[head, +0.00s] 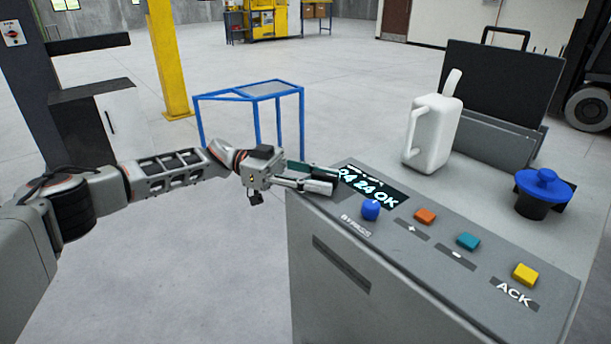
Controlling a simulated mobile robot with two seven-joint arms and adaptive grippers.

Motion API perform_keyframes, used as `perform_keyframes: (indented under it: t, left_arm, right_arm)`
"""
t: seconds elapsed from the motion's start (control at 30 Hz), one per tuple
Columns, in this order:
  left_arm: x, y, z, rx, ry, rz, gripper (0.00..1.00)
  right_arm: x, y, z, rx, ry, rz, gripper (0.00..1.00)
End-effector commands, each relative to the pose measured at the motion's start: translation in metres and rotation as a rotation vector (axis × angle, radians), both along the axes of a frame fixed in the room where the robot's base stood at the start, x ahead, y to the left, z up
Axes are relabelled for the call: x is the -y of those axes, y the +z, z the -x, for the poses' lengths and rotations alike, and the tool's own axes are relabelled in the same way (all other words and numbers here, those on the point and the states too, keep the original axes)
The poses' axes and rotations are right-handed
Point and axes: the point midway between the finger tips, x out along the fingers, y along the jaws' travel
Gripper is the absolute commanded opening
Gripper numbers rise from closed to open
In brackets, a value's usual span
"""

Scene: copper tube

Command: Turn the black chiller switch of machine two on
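I cannot make out a black chiller switch in the head view. A grey sloped control panel (411,267) fills the right foreground. It carries a blue knob (370,211) with partly readable lettering, an orange button (425,216), a teal button (468,242) and a yellow button (525,274) above the word ACK. My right gripper is out of view.
A white jug (433,135), a black case (500,90) and a blue-topped black object (543,188) stand behind the panel. A blue-framed stand (279,118) and a yellow post (168,60) are on the floor.

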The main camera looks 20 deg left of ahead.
Motion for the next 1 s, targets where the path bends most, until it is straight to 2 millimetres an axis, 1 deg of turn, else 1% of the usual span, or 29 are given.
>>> perform_keyframes:
  t: [0.17, 0.3, 0.5, 0.6, 0.7, 1.0]
  left_arm:
    - [-0.029, 0.000, -0.003, -0.002, 0.005, 0.000, 0.28]
    - [-0.058, 0.000, -0.005, -0.001, 0.005, 0.000, 0.28]
    - [-0.094, 0.000, -0.008, -0.001, 0.003, 0.000, 0.28]
    - [-0.105, 0.000, -0.009, 0.000, 0.002, -0.001, 0.28]
    - [-0.112, 0.000, -0.009, -0.001, 0.001, 0.000, 0.28]
    - [-0.115, 0.000, -0.009, 0.000, 0.000, 0.000, 0.28]
  right_arm:
    - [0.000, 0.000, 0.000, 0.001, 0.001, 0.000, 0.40]
    - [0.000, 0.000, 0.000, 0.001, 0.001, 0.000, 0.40]
    - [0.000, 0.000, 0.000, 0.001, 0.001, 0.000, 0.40]
    - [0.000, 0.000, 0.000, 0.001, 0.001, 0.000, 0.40]
    - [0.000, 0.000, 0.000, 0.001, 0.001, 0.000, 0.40]
    - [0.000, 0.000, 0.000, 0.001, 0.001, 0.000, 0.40]
